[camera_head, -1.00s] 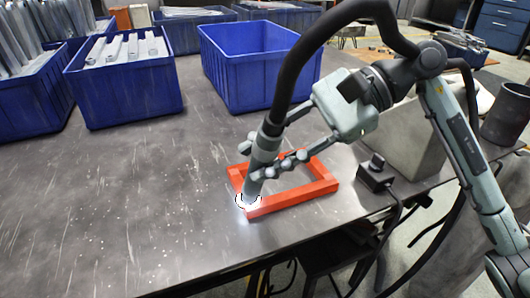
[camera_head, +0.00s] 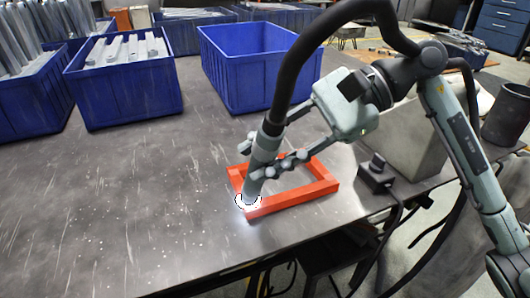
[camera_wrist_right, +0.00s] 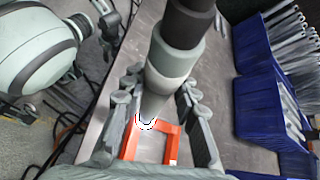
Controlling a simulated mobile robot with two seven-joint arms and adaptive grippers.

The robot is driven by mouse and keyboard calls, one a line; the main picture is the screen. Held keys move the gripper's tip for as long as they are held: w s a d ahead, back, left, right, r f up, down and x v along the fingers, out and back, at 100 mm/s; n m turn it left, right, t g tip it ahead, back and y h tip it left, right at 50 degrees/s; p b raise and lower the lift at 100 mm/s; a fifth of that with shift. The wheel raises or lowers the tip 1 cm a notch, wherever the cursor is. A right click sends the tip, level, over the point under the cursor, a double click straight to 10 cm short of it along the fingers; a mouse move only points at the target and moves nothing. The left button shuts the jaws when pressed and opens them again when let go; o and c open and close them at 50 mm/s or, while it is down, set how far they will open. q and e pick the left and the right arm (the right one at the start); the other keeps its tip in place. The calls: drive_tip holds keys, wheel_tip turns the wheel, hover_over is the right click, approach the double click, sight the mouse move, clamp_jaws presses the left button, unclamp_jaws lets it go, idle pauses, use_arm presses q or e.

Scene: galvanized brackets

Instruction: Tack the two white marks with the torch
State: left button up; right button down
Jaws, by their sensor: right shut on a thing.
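My right gripper (camera_head: 265,160) is shut on the torch (camera_head: 270,132), a grey cylinder with a black hose from its top. The torch leans, with its nozzle down at the near left corner of the orange frame (camera_head: 290,203). A bright white glow with a dark ring sits at the nozzle tip and hides that corner. In the right wrist view, the torch (camera_wrist_right: 172,62) runs between the fingers to the frame (camera_wrist_right: 130,149). A small white mark (camera_wrist_right: 172,162) shows on the frame there. A pale arm with finger-like parts, apparently my left, shows at upper left; its jaw state is unclear.
An empty blue bin (camera_head: 235,75) stands behind the frame. Blue bins of metal brackets (camera_head: 125,90) stand at the back left. A small black box with a knob (camera_head: 376,176) and a grey block (camera_head: 405,140) are to the right. The table's left front is clear.

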drive_tip(key=shift+f, duration=0.2)
idle(2.0)
drive_tip(key=shift+r, duration=0.1)
drive_tip(key=shift+r+p, duration=0.85)
drive_tip(key=shift+r, duration=2.2)
drive_tip(key=shift+w, duration=0.1)
